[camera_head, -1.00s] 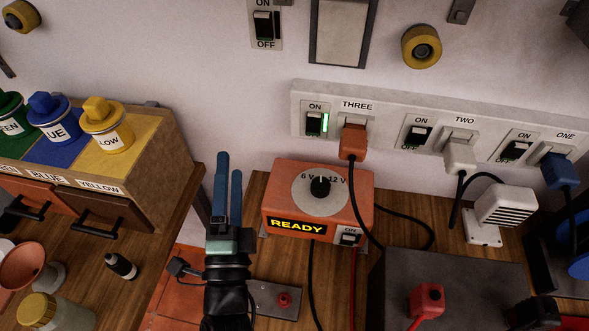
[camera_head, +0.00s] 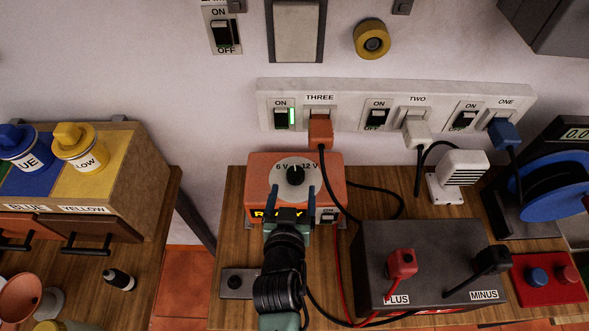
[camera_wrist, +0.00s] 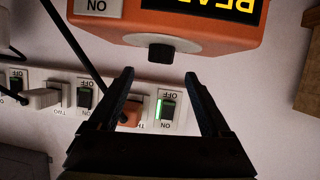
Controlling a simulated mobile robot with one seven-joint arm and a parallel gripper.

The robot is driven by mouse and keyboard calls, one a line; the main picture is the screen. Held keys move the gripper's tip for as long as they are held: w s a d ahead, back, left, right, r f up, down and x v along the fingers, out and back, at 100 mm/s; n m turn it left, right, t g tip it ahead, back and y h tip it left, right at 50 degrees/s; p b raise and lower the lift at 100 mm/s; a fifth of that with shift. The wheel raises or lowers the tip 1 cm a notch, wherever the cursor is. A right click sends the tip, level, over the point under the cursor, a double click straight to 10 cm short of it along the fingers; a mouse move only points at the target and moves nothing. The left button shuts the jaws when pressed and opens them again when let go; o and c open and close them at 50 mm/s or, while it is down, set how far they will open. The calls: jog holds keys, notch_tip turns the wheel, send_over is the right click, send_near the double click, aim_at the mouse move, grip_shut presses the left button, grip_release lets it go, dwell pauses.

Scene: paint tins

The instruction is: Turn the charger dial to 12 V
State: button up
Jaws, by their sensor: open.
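The orange charger (camera_head: 257,163) stands on the wooden bench below the wall sockets. Its round dial plate is marked 6 V and 12 V, with a black knob (camera_head: 295,175) in the middle. The knob's white pointer mark is too small to read surely. My gripper (camera_head: 293,196) is open and empty, just in front of the charger, its fingers partly covering the lit display. In the wrist view the charger is upside down, and the knob (camera_wrist: 161,53) lies ahead of the gap between my open fingertips (camera_wrist: 159,75), apart from them.
A dark battery box (camera_head: 430,240) with red PLUS and black MINUS clamps stands to the right. An orange plug (camera_head: 320,131) is in socket three, its lit switch beside it. Cables run right of the charger. A paint rack (camera_head: 120,160) is at left.

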aim_at(295, 176)
jog(key=x, duration=0.8)
grip_shut()
dwell(0.4)
